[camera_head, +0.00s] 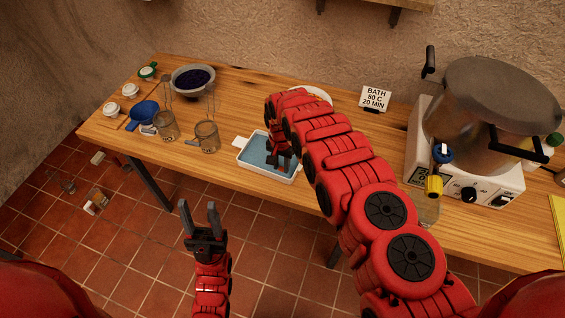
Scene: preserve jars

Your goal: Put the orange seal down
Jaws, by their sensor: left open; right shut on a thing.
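My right gripper (280,167) points down over a white tray (240,159) with a blue inside. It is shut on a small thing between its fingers. My own arm and the small size hide most of that thing, and the orange seal's shape cannot be made out. Whether it touches the tray's bottom cannot be told. My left gripper (198,212) is open and empty, in front of the table and over the tiled floor.
Glass jars (206,136), a blue funnel (146,112) and a bowl of dark fruit (194,78) stand left of the tray on the wooden table (225,175). A large pot (475,115) on a heater stands right, beside a bath sign (375,98). A plate (318,92) is partly hidden behind my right arm.

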